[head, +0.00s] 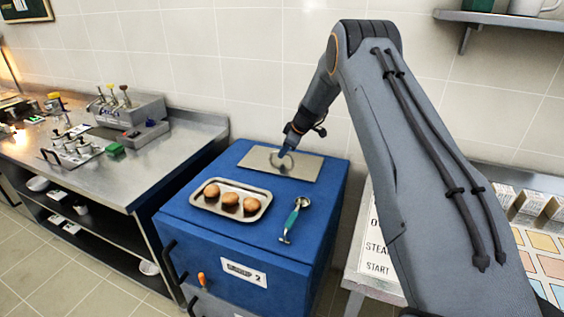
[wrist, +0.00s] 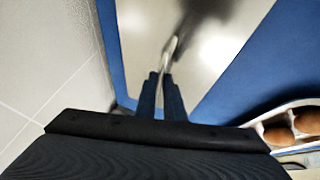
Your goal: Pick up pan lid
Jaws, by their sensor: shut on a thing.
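The pan lid (head: 302,169) is a flat, rectangular metal plate with a loop handle (head: 288,162). It is level at the back of the blue cabinet's top; I cannot tell whether it touches the surface. My gripper (head: 284,153) comes down from above and is shut on the lid's handle. In the wrist view the two dark fingers (wrist: 163,82) pinch the handle (wrist: 170,48), and the shiny lid (wrist: 140,35) spreads out beyond them. The fingers hide part of the handle.
On the blue cabinet (head: 188,233), a metal tray (head: 233,188) with three brown buns lies in front of the lid, and a teal-handled scoop (head: 294,218) lies right of the tray. A steel counter (head: 160,160) stands left, a tiled wall behind. A white panel with coloured squares is at right.

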